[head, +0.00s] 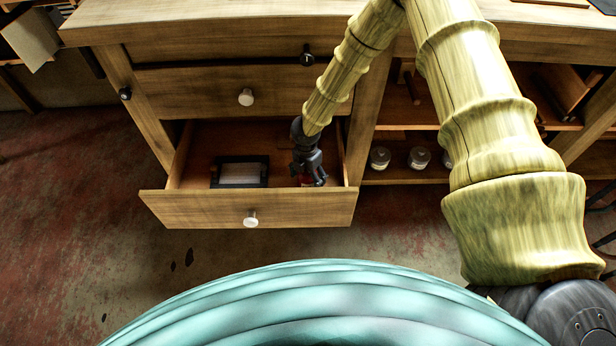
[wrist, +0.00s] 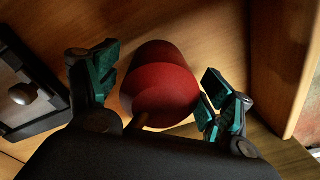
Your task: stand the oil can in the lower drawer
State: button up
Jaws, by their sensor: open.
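The lower drawer (head: 190,208) is pulled open below a closed upper drawer. My gripper (head: 312,180) reaches down into its right side. The red oil can (wrist: 160,85) is inside the drawer and shows between my fingers in the wrist view; only a bit of red shows in the head view. The can appears to stand on the drawer floor. My gripper in the wrist view (wrist: 155,88) is open, with a finger on each side of the can. A gap shows on the left; on the right the finger is very close, and I cannot tell whether it touches.
A black-framed tray with a pale inside (head: 240,173) lies in the drawer, left of my gripper; its edge and a knob show in the wrist view. The drawer's right wall is close. Several pale-lidded jars (head: 419,157) stand on the shelf to the right.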

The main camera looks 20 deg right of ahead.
notch_tip(320, 180, up, 12)
jog(key=shift+w+a+f+p, duration=0.1)
jog(key=shift+w+p, duration=0.05)
jog(key=shift+p, duration=0.45)
dwell(1.1)
